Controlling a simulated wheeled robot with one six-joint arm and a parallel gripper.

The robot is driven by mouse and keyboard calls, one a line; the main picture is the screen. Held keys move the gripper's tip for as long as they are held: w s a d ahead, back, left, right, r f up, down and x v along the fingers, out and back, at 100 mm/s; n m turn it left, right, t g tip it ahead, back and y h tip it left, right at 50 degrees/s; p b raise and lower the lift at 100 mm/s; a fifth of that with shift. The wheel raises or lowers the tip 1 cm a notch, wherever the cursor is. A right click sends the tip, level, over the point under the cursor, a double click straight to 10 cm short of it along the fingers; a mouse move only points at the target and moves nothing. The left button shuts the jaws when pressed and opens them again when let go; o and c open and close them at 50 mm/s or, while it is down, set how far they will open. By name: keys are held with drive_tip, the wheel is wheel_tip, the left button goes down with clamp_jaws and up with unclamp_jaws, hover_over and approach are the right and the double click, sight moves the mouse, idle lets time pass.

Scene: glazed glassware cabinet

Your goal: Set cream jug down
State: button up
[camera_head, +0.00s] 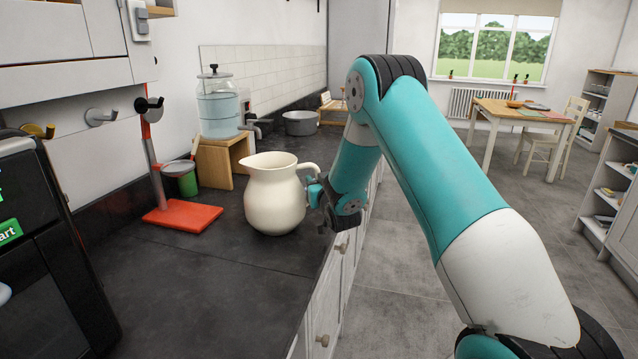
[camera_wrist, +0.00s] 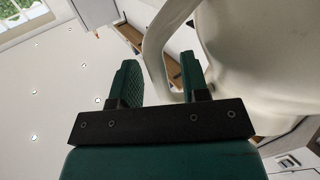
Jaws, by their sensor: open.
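The cream jug (camera_head: 274,203) stands upright on the dark countertop (camera_head: 215,262), near its right front edge. Its spout points left and its handle points right. My gripper (camera_head: 315,190) is at the handle side, low against the jug. In the wrist view the jug's pale body (camera_wrist: 265,50) fills the upper right. There my gripper (camera_wrist: 160,76) shows two green fingers standing apart, with the handle (camera_wrist: 152,50) between them. A gap shows between the handle and the left finger; contact with the right finger is unclear.
A red-based stand (camera_head: 183,217) is left of the jug. Behind are a wooden stool (camera_head: 222,160) bearing a glass water dispenser (camera_head: 218,105), and a metal pot (camera_head: 300,123). A black appliance (camera_head: 50,260) is at left. Bare counter lies in front of the jug.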

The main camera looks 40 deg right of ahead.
drive_tip(key=shift+r, duration=0.15)
drive_tip(key=b+v, duration=1)
drive_tip(key=v, duration=0.2)
drive_tip(key=s+a+f+n+g+y, duration=0.1)
drive_tip(key=s+a+g+y, duration=0.35)
drive_tip(key=a, duration=0.55)
drive_tip(key=s+a+f+n+g+y, duration=0.25)
drive_tip(key=s+a+g, duration=0.3)
drive_tip(key=a, duration=0.45)
drive_tip(key=s+a+r+n+g+y, duration=0.1)
drive_tip(key=s+a+n+g, duration=0.2)
drive_tip(key=s, duration=0.6)
drive_tip(key=s+a+r+n+g+y, duration=0.1)
drive_tip(key=s+a+r+n+g, duration=0.1)
drive_tip(key=s, duration=0.8)
drive_tip(key=a+n+g, duration=0.1)
drive_tip(key=a+g, duration=0.1)
drive_tip(key=a, duration=0.1)
drive_tip(key=shift+s+a+n+y, duration=0.2)
drive_tip(key=shift+a+n+y, duration=0.1)
drive_tip(key=shift+n+y, duration=0.1)
drive_tip(key=shift+d+r, duration=0.1)
drive_tip(key=shift+d, duration=0.05)
